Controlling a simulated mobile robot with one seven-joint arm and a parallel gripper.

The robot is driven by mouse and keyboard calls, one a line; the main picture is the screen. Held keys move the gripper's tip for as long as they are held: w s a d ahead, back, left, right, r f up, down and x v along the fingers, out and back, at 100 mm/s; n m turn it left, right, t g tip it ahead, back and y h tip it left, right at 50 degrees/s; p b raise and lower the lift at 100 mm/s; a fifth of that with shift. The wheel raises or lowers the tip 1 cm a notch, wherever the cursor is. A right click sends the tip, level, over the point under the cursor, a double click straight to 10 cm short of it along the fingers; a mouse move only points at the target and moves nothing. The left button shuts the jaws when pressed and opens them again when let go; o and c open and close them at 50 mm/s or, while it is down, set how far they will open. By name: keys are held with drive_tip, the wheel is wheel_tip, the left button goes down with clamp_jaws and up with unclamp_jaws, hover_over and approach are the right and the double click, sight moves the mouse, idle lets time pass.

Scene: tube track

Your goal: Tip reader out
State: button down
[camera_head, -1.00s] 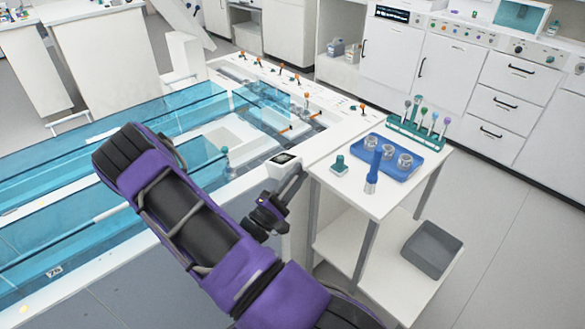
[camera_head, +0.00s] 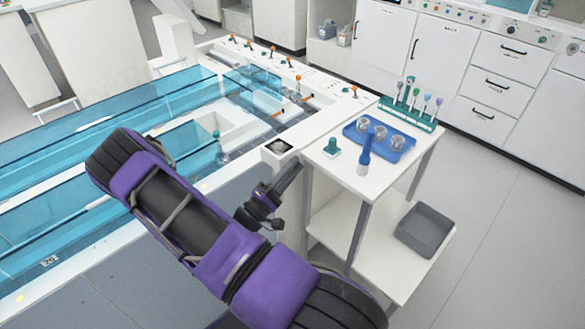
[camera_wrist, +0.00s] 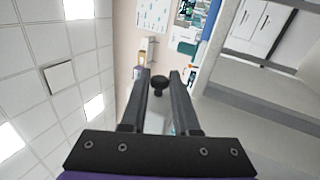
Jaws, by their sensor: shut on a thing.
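My gripper (camera_wrist: 160,78) is shut on a dark round knob-like piece (camera_wrist: 160,84), which shows between its fingertips in the wrist view. The rest of that piece is hidden or too small to tell. In the head view my gripper (camera_head: 290,176) points up and right beside the near corner of the tank surround, next to the cart. A dark square panel (camera_head: 278,147) with a pale patch lies on that corner, just beyond the fingers. I cannot tell which thing is the reader, or whether the held piece touches the panel.
The white cart (camera_head: 345,178) carries a blue tray (camera_head: 399,155) with several clear jars, a blue upright tool (camera_head: 366,150), a teal-topped piece (camera_head: 331,147) and a teal tube rack (camera_head: 406,117). A grey bin (camera_head: 425,231) sits on its lower shelf. Blue clear-walled tanks (camera_head: 90,165) fill the left.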

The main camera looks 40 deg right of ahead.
drive_tip(key=c, duration=0.7)
unclamp_jaws()
drive_tip(key=shift+o, duration=0.2)
drive_tip(key=shift+a, duration=0.1)
drive_tip(key=v, duration=1.7)
drive_tip(key=shift+f, duration=0.15)
